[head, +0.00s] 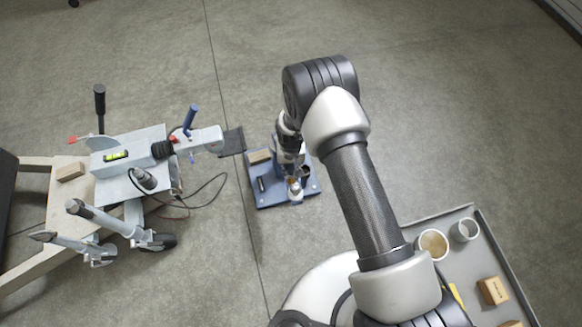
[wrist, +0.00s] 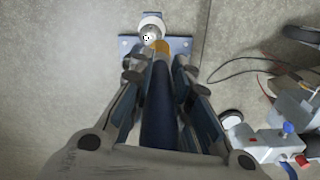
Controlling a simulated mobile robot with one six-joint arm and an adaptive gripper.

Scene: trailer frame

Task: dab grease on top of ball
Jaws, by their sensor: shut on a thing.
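My gripper (wrist: 160,88) is shut on a dark blue stick-like handle (wrist: 158,115), seen in the wrist view. An amber tip (wrist: 161,47) shows at its far end, close beside the silver ball (wrist: 147,38); I cannot tell whether they touch. The ball has a small black-and-white mark and a pale ring around it. It stands on a blue base plate (wrist: 180,45). In the head view my gripper (head: 293,170) is above the blue base plate (head: 268,197), with the arm and gripper covering part of it.
The grey trailer frame (head: 107,188) with its coupler (head: 207,139) and loose cables is left of the base plate. A tray (head: 455,262) at lower right holds a cup with tan contents (head: 433,243), a grey cup (head: 465,229) and a wooden block (head: 493,290).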

